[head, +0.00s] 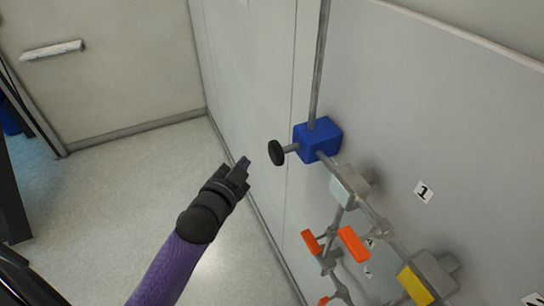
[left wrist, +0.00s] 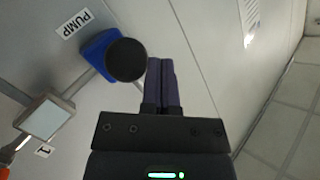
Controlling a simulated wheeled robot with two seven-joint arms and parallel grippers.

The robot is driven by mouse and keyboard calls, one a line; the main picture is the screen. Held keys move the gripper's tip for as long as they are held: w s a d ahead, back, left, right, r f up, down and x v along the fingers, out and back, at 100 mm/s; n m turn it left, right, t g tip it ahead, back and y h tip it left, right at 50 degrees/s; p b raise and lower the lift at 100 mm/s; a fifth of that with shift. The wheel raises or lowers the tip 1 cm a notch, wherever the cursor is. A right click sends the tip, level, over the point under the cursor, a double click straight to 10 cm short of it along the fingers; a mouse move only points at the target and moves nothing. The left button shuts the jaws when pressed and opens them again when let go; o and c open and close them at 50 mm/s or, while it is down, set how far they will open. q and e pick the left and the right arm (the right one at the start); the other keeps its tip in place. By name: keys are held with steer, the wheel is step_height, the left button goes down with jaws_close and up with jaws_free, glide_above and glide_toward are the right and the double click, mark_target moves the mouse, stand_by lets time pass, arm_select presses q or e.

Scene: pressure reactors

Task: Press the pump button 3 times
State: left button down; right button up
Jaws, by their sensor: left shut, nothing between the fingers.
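The pump button is a round black knob (head: 276,153) on a short rod. It sticks out of a blue box (head: 318,139) fixed to pipes on the wall panel. My left gripper (head: 242,165) is shut and empty, a little left of the knob and apart from it in the head view. In the left wrist view the knob (left wrist: 126,60) is just left of my shut fingertips (left wrist: 160,62), with the blue box (left wrist: 98,52) behind it. A "PUMP" label (left wrist: 76,21) is beside the box. My right gripper is not in view.
Below the blue box are pipes with a pale square-faced fitting (head: 349,186), orange handles (head: 354,244) and a yellow part (head: 415,285). A "1" label (head: 424,192) is on the panel. The floor (head: 110,190) at left is clear.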

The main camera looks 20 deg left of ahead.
mark_target(274, 156)
arm_select(q)
steer(key=w+d, duration=0.2)
steer(key=shift+w+d, duration=0.15)
steer(key=shift+w, duration=0.2)
stand_by(1.9)
steer(key=shift+w+d, duration=0.25)
steer(key=shift+w+d+r, duration=0.1)
steer(key=shift+w+d, duration=1)
steer(key=shift+w, duration=0.2)
stand_by(1.8)
steer(key=shift+s+a+p, duration=0.9)
steer(key=shift+s+a, duration=0.4)
steer(key=shift+s, duration=0.25)
